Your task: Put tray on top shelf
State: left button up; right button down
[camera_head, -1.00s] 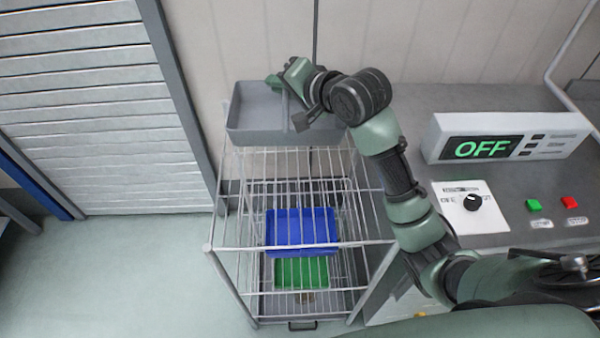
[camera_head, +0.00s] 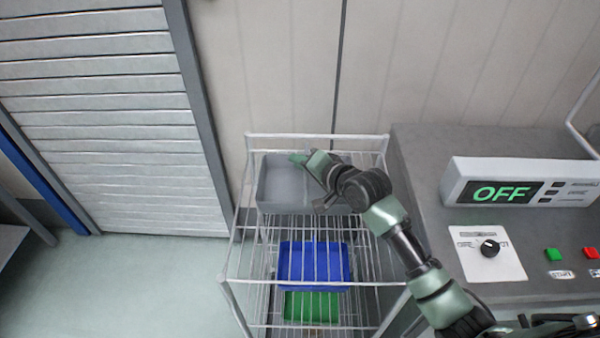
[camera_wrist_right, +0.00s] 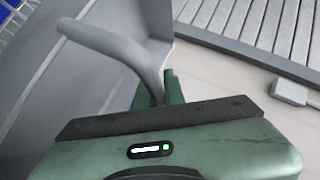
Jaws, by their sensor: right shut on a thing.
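The grey tray (camera_head: 284,187) is at the back of the wire rack's top shelf (camera_head: 330,262) in the head view. Whether it rests on the wires or hovers just above them, I cannot tell. My right gripper (camera_head: 310,160) is shut on the tray at its far side. In the right wrist view the grey tray (camera_wrist_right: 62,62) fills the left part, with the gripper's green fingers (camera_wrist_right: 165,92) at its wall. The arm hides part of the tray's right side. My left gripper is not in view.
A blue tray (camera_head: 314,266) and a green tray (camera_head: 311,306) sit on lower levels of the rack. A grey machine with an OFF display (camera_head: 505,192) stands to the right. A slatted shutter (camera_head: 110,120) is at the left. The front of the top shelf is bare.

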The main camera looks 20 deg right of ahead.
aim_at(300, 185)
jog(key=shift+f, duration=2.05)
jog(key=shift+f, duration=0.1)
jog(key=c, duration=1.5)
grip_release()
jog(key=b+v, duration=0.1)
jog(key=v, duration=1.1)
